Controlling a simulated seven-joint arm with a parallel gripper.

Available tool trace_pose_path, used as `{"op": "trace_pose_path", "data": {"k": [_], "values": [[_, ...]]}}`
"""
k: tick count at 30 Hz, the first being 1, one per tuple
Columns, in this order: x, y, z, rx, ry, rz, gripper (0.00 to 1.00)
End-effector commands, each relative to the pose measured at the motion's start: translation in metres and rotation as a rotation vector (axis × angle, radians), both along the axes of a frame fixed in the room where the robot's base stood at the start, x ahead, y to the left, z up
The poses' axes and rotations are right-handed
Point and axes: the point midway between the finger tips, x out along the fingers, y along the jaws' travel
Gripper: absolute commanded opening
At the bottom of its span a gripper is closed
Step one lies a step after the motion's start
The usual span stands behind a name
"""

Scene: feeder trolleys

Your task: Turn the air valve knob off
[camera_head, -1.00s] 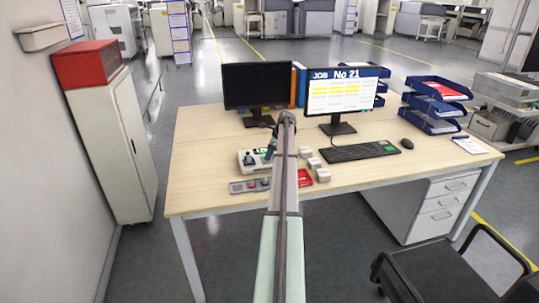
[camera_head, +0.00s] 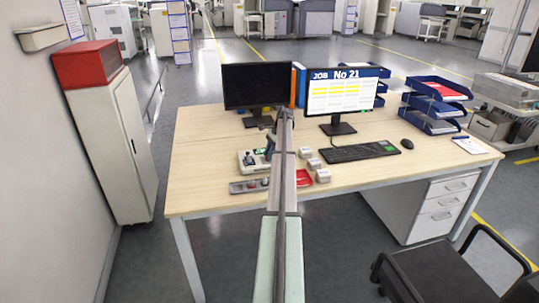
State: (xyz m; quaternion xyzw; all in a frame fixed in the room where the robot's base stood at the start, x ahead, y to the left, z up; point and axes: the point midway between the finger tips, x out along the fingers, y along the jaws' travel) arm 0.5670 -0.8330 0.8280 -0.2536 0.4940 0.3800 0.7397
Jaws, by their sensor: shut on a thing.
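A small light-grey control box (camera_head: 246,166) sits on the desk, left of my arm, with a small green display on its top. My gripper (camera_head: 268,154) is small and dark in this view. It points down at the right side of the box, and its jaws are shut on what appears to be the air valve knob. The knob itself is hidden or too small to make out, so its angle cannot be told. My forearm covers the desk just to the right of the box.
A grey switch panel (camera_head: 249,187) lies in front of the box. Small white blocks (camera_head: 314,163) and a red tray (camera_head: 322,176) lie right of my arm. Two monitors, a keyboard (camera_head: 360,150) and blue letter trays (camera_head: 434,103) stand on the desk (camera_head: 205,150). The desk's left part is clear.

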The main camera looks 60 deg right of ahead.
Motion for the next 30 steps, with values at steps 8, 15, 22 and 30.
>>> {"op": "trace_pose_path", "data": {"k": [8, 15, 22, 30], "values": [[0.0024, -0.0026, 0.0004, 0.001, 0.001, 0.261, 0.0], [0.004, -0.0023, 0.0004, 0.0, 0.002, 0.481, 0.0], [0.0049, -0.002, 0.0004, -0.001, 0.001, 0.652, 0.0], [0.0048, -0.0019, 0.0003, 0.0, 0.001, 0.776, 0.0]]}}
